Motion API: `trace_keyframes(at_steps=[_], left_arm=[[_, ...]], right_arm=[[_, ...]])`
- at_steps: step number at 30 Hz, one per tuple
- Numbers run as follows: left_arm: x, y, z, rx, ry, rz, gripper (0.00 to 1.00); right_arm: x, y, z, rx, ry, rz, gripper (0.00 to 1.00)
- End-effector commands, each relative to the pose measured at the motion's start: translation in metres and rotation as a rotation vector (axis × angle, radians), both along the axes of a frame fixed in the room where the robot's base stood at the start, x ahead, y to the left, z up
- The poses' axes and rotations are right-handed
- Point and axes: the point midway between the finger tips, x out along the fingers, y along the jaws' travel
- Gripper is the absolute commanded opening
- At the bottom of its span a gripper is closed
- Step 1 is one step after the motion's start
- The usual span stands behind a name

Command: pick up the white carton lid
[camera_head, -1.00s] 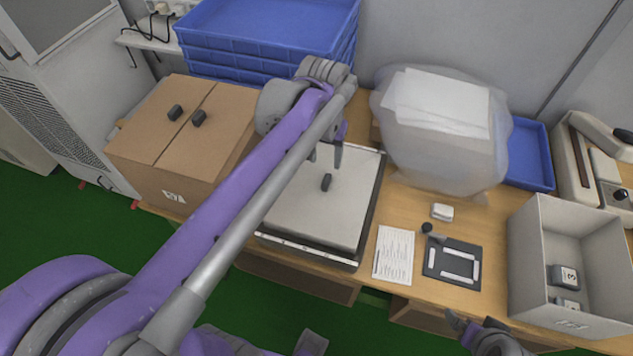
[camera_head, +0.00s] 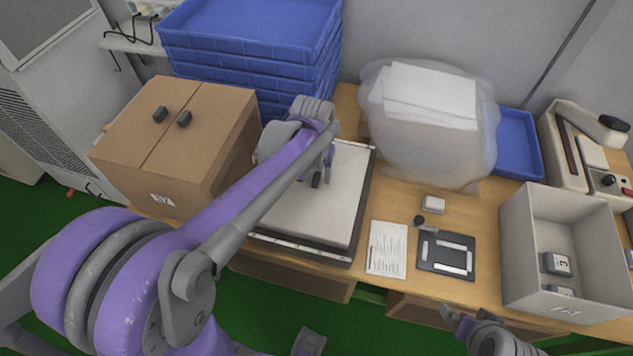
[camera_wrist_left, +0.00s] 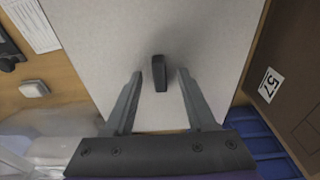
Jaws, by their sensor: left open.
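The white carton lid (camera_head: 298,222) lies flat on the table in the middle of the head view, with a small black knob (camera_head: 316,181) on top. My left gripper (camera_head: 321,172) is over the lid, pointing down at the knob, and partly hides it. In the left wrist view the lid (camera_wrist_left: 215,40) fills the middle. The knob (camera_wrist_left: 159,72) stands between the two spread fingers, with a gap on each side. My left gripper is open and holds nothing. My right gripper (camera_head: 458,322) is at the bottom edge, low and away from the lid; its opening is unclear.
A brown carton (camera_head: 165,140) with two black knobs stands left of the lid. Stacked blue crates (camera_head: 250,60) are behind it. A bagged stack (camera_head: 430,135), a paper sheet (camera_head: 387,248), a black tray (camera_head: 446,270) and an open white box (camera_head: 515,255) are to the right.

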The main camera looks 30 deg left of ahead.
Motion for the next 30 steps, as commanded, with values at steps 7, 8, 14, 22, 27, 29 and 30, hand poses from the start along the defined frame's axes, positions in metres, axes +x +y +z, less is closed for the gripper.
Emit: trace_keyframes(at_steps=[7,8,14,22,27,29,30], left_arm=[[0.000,0.000,0.000,0.000,0.000,0.000,0.26],[0.000,0.000,0.000,0.000,0.000,0.000,0.20],[0.000,0.000,0.001,0.000,0.000,0.000,0.00],[0.000,0.000,0.001,0.000,0.000,0.000,0.00],[0.000,0.000,0.004,0.000,0.000,0.000,0.00],[0.000,0.000,0.008,0.000,0.000,0.000,0.00],[0.000,0.000,0.012,0.000,0.000,0.000,0.00]], right_arm=[[0.000,0.000,0.000,0.000,0.000,0.000,1.00],[0.000,0.000,0.000,0.000,0.000,0.000,1.00],[0.000,0.000,0.000,0.000,0.000,0.000,1.00],[0.000,0.000,0.000,0.000,0.000,0.000,1.00],[0.000,0.000,0.001,0.000,0.000,0.000,1.00],[0.000,0.000,0.001,0.000,-0.001,0.000,1.00],[0.000,0.000,0.002,0.000,-0.001,0.000,1.00]])
